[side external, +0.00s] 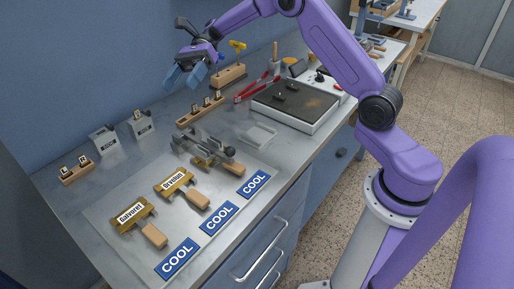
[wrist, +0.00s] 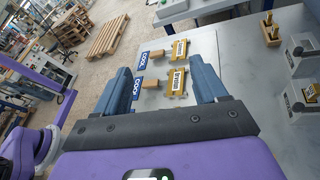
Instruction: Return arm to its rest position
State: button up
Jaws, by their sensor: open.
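My purple arm reaches over the bench from the right in the side external view. My gripper (side external: 184,76), with blue fingers, is raised above the back of the bench, in front of the wall. In the wrist view my gripper (wrist: 165,88) has its two fingers spread wide with nothing between them. Brass holders with wooden handles, labelled holder (side external: 131,214) and second holder (side external: 176,182), lie on the pale mat (side external: 100,215), well below and apart from the gripper. A third handled tool (side external: 228,167) lies partly hidden at a grey clamp-like fixture (side external: 197,146).
Blue COOL plates (side external: 218,216) lie along the mat's front. Grey blocks (side external: 104,139) and wooden racks (side external: 76,171) stand at the back. A dark-topped hotplate (side external: 297,105), a red-handled tool (side external: 250,88) and a clear tray (side external: 259,135) lie toward the right. Air around the gripper looks free.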

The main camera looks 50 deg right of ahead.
jog(key=s+a+f+n+g+h, duration=0.1)
jog(key=s+a+n+h, duration=0.1)
jog(key=s+n+h, duration=0.65)
jog(key=s+a+f+n+h, duration=0.15)
jog(key=s+n, duration=0.35)
jog(key=s, duration=0.9)
jog(key=s+d+f+n+t+h, duration=0.1)
jog(key=s+d+n+t, duration=0.2)
jog(key=s+d+n, duration=0.2)
jog(key=s+d+f+n+t+h, duration=0.2)
jog(key=s+d+n, duration=0.3)
jog(key=s+n, duration=0.4)
jog(key=n, duration=0.2)
jog(key=shift+n+t, duration=0.35)
jog(key=shift+t, duration=0.05)
